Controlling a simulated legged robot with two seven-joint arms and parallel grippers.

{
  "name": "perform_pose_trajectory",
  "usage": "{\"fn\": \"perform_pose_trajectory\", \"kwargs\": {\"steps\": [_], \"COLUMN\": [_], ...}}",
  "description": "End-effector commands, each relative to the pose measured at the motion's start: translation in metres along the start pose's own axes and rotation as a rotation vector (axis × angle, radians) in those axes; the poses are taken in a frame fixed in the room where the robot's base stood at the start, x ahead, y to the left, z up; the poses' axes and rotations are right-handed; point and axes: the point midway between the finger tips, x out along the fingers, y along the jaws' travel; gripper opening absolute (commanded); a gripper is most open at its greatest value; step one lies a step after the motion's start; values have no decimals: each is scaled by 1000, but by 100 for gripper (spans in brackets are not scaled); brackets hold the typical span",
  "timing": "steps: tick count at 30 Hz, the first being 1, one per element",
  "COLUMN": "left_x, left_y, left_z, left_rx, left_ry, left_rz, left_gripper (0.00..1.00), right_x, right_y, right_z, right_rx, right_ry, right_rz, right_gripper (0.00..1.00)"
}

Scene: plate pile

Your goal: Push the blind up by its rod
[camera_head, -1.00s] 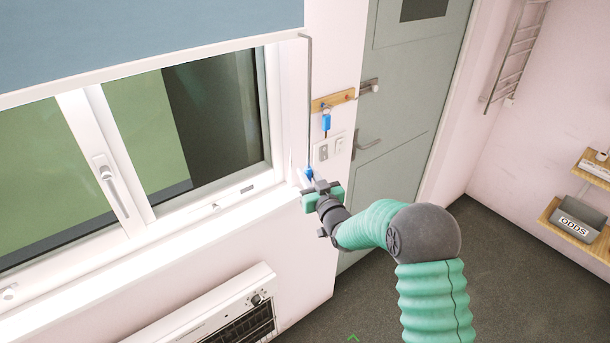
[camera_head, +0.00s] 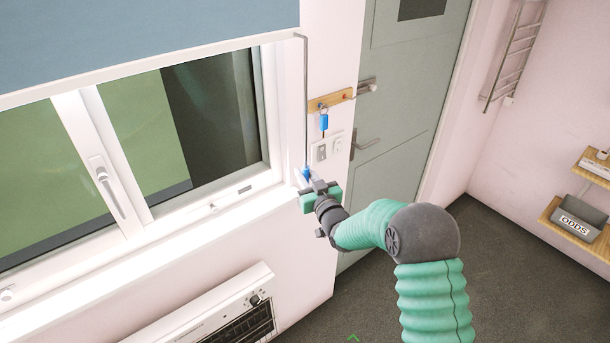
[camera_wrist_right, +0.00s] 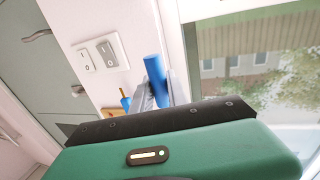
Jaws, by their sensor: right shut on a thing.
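The blue-grey blind (camera_head: 140,35) covers the upper part of the window, its pale bottom bar level with the top of the visible glass. A thin grey rod (camera_head: 306,100) hangs from the blind's right end along the wall beside the window frame. The rod ends in a blue handle, which shows in the right wrist view (camera_wrist_right: 154,75). My right gripper (camera_head: 308,180) is shut on the blue handle at the rod's lower end. In the right wrist view the handle stands between the fingers (camera_wrist_right: 158,95). My left gripper is not in view.
A wooden key rack (camera_head: 330,100) with a blue-tagged key (camera_head: 323,122) hangs just right of the rod, above light switches (camera_head: 327,148). A grey-green door (camera_head: 410,100) stands further right. A heater (camera_head: 215,315) sits below the sill. A window handle (camera_head: 107,185) projects at left.

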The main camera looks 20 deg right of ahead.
Motion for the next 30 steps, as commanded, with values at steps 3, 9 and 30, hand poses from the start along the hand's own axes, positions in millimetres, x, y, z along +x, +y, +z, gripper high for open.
{"fn": "perform_pose_trajectory", "kwargs": {"steps": [3,9,30], "left_x": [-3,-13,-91], "left_y": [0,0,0], "left_z": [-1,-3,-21], "left_rx": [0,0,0], "left_ry": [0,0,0], "left_rz": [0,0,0], "left_gripper": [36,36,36], "right_x": [0,0,0], "right_y": [1,1,1], "right_z": [-9,-49,-290], "right_rx": [0,-2,-2], "right_ry": [0,4,5], "right_rz": [3,2,2], "right_gripper": [0,0,0]}}
